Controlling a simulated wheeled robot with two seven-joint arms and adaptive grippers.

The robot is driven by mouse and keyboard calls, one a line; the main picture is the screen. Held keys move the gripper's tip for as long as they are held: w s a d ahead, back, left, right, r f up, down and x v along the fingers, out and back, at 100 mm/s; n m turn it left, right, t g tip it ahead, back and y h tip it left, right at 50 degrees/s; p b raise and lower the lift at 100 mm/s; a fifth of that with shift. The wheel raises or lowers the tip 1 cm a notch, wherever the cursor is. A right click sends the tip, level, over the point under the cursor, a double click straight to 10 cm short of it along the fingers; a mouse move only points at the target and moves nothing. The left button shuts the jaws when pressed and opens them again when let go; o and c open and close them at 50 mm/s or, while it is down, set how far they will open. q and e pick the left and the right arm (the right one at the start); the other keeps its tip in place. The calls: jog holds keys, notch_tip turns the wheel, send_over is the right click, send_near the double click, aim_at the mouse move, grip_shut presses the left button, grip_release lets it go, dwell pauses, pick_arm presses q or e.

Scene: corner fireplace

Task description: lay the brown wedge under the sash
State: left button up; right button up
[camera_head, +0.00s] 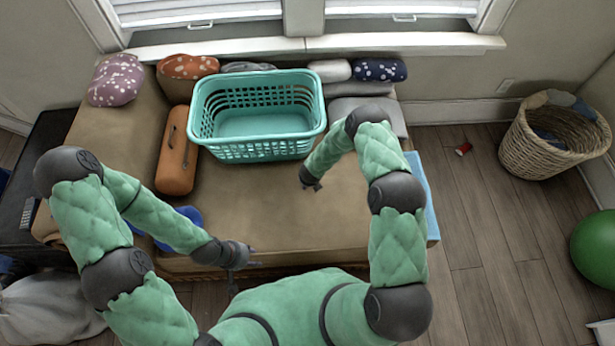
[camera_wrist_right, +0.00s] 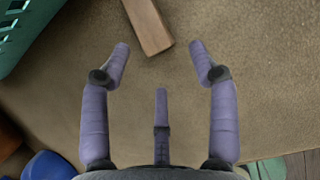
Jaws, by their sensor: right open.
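The brown wedge (camera_wrist_right: 149,25) is a small wooden block lying on the tan cushion in the right wrist view. My right gripper (camera_wrist_right: 162,62) is open above the cushion, with the wedge just beyond its spread fingertips and nothing between them. In the head view my right gripper (camera_head: 312,184) is small and partly covered by its arm; I cannot make out the wedge there. My left gripper (camera_head: 246,264) is near the front edge of the bench, its fingers spread and empty. The window sashes (camera_head: 200,18) are at the top, above a white sill (camera_head: 220,47).
A teal laundry basket (camera_head: 258,150) stands on the bench (camera_head: 265,215), left of my right gripper. An orange-brown case (camera_head: 176,160) lies beside it. Pillows (camera_head: 188,67) line the back. A wicker basket (camera_head: 545,140) and green ball (camera_head: 597,245) are on the floor at right.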

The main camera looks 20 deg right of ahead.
jog(key=b+x, duration=0.1)
jog(key=x, duration=0.3)
jog(key=shift+w+f+b, duration=0.1)
jog(key=shift+f+b, duration=0.05)
jog(key=shift+b, duration=0.15)
jog(key=c, duration=0.8)
jog(key=shift+a, duration=0.1)
jog(key=c, duration=0.3)
jog(key=shift+c, duration=0.2)
jog(key=shift+s, duration=0.25)
